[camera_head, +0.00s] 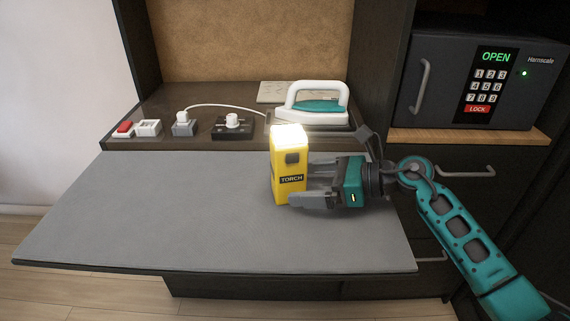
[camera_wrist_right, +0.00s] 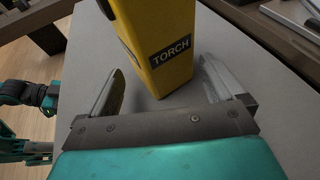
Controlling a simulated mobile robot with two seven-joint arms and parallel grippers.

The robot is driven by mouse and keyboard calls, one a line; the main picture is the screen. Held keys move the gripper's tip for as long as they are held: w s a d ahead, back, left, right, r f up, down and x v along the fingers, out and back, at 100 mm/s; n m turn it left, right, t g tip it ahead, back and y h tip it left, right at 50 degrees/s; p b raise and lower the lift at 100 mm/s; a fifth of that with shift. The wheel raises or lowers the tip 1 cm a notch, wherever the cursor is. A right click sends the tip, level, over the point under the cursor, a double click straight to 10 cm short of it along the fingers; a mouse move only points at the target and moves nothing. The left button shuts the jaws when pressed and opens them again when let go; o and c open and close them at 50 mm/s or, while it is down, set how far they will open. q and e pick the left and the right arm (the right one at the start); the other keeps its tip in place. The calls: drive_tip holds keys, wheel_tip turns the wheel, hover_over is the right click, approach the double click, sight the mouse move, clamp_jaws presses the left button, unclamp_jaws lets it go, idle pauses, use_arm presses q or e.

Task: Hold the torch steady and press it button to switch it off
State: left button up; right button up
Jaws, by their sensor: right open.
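A yellow torch (camera_head: 287,178) stands upright on the grey board, its top glowing white. A dark square button (camera_head: 292,158) is on its front face, above a black TORCH label. My right gripper (camera_head: 293,190) reaches in from the right at the torch's lower part. In the right wrist view the torch (camera_wrist_right: 155,45) stands in front of and between the two open fingers (camera_wrist_right: 160,85). A gap shows between each finger and the torch. My left gripper is not in the head view.
The grey board (camera_head: 150,215) is clear to the left. A safe (camera_head: 475,85) reading OPEN stands at right.

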sight(294, 183)
drive_tip(key=shift+b+x, duration=0.45)
drive_tip(key=shift+x, duration=0.7)
drive_tip(key=shift+w+a+f, duration=0.15)
drive_tip(key=shift+a, duration=0.1)
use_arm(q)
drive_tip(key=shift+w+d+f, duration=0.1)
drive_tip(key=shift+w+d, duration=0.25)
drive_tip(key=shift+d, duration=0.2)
use_arm(e)
drive_tip(key=shift+w+a, duration=0.1)
drive_tip(key=shift+a, duration=0.25)
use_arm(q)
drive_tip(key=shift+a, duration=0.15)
use_arm(e)
drive_tip(key=c, duration=0.4)
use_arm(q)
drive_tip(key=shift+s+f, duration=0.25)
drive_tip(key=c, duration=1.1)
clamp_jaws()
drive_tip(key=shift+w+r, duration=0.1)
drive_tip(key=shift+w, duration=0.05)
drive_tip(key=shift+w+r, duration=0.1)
